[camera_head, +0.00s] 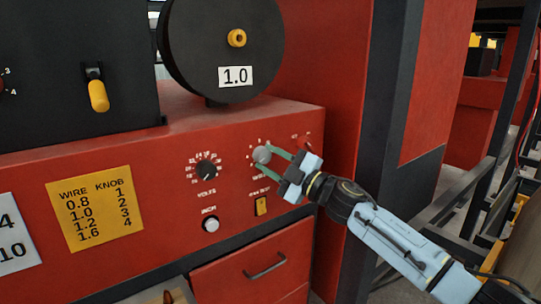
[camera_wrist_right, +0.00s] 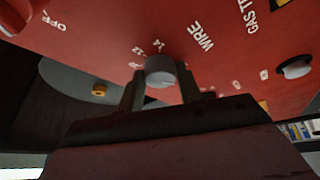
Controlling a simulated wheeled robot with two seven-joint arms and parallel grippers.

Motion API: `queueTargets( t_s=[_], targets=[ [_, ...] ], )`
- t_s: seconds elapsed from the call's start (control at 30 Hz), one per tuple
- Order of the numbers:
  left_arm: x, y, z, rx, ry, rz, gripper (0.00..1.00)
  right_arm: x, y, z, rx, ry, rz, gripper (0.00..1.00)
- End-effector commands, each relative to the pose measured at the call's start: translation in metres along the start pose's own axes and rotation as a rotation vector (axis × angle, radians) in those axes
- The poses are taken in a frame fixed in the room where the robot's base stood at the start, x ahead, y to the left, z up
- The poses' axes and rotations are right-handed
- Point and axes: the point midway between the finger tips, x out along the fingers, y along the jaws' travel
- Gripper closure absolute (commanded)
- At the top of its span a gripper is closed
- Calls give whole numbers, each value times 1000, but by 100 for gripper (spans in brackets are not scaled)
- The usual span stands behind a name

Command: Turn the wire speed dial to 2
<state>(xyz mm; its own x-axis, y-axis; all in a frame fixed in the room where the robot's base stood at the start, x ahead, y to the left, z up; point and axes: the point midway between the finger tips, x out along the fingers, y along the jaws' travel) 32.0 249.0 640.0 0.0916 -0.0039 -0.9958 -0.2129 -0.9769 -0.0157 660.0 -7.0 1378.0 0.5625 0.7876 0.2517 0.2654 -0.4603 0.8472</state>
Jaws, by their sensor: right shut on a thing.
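The wire speed dial (camera_head: 261,154) is a small grey knob on the red front panel, above the partly covered "WIRE" label. My right gripper (camera_head: 269,158) reaches in from the right, its two green fingers shut on the dial's sides. In the right wrist view the grey dial (camera_wrist_right: 160,72) sits between the fingertips, with small white scale marks and "WIRE" beside it. Which number the dial points to cannot be told. A yellow chart (camera_head: 95,209) pairs wire 1.0 with knob 2, and the spool label (camera_head: 236,76) reads 1.0. My left gripper is not in view.
The black volts dial (camera_head: 206,170) is left of the wire dial. A red knob (camera_head: 305,144) is close on the right, partly behind my gripper. A drawer handle (camera_head: 266,266) juts out lower down.

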Motion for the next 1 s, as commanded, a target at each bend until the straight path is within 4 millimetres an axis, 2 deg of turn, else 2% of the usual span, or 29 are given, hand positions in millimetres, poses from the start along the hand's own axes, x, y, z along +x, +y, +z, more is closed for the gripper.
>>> queueTargets(
  t_s=[0.4, 1.0],
  targets=[
    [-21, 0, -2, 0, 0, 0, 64, 0, 5, 0, -265, 14, -112, 88],
    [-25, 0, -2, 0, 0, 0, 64, 0, 5, 0, -350, 20, -148, 88]
  ],
)
